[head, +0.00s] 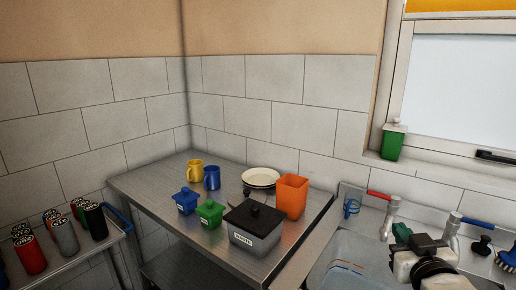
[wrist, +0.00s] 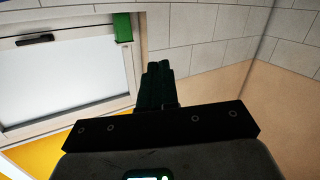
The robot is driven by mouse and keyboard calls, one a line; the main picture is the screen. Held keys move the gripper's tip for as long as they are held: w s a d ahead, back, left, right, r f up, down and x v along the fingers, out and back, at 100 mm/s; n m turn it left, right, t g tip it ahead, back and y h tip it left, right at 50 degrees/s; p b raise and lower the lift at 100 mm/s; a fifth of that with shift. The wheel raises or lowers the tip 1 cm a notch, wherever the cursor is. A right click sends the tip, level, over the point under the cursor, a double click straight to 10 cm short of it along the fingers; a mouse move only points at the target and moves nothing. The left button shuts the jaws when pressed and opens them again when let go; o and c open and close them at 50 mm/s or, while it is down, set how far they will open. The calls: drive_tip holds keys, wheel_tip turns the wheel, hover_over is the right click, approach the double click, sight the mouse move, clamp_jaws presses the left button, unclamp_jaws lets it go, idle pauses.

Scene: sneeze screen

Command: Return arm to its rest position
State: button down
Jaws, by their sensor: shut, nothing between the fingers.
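My gripper (wrist: 158,68) shows in the wrist view as dark fingers pressed together, with nothing between them. It is in front of the tiled wall (wrist: 190,40) beside the window and touches nothing that I can see. The wrist picture is upside down, with the window frame to the left of the fingers. In the head view a white and black part of my arm is at the lower right, over the sink area; the fingertips cannot be made out there.
A steel table (head: 150,197) holds yellow and blue mugs, small lidded boxes, plates, a grey lidded box (head: 249,237) and an orange container (head: 292,196). The sink (head: 335,272) has red and blue taps. A green container (head: 392,142) stands on the windowsill. Cans (head: 66,236) stand at left.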

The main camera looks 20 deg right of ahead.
drive_tip(key=s+a+f+n+g+y, duration=0.1)
drive_tip(key=s+a+f+g+y, duration=0.35)
drive_tip(key=f, duration=0.65)
drive_tip(key=s+a+f+n+g+y, duration=0.1)
drive_tip(key=s+a+f+g, duration=0.2)
drive_tip(key=s+a+f, duration=0.6)
drive_tip(key=s+f+g, duration=0.7)
drive_tip(key=s+f, duration=0.5)
drive_tip(key=s, duration=0.2)
drive_tip(key=shift+d+f+y, duration=0.25)
drive_tip(key=shift+d+y, duration=0.05)
drive_tip(key=shift+y, duration=0.15)
